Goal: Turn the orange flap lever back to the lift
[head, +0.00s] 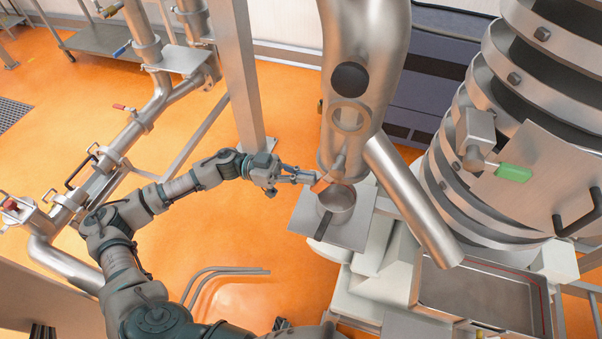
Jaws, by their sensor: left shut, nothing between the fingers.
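The orange flap lever (322,185) is a small orange plate low on the front of the vertical steel pipe (362,60), at the middle of the head view. It sits just above a round steel cup (338,197) on a square plate. My left gripper (308,177) reaches in from the left, and its shut fingers point right, with their tips at the lever's left edge. I cannot tell whether they touch it. Nothing shows between the fingers. My right gripper does not show.
A slanted steel chute (412,200) runs down right from the pipe. A spiral steel tower with a green-handled lever (513,173) stands at the right, above a shallow tray (470,295). A steel post (238,80) stands behind my left wrist. Orange floor is open at lower left.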

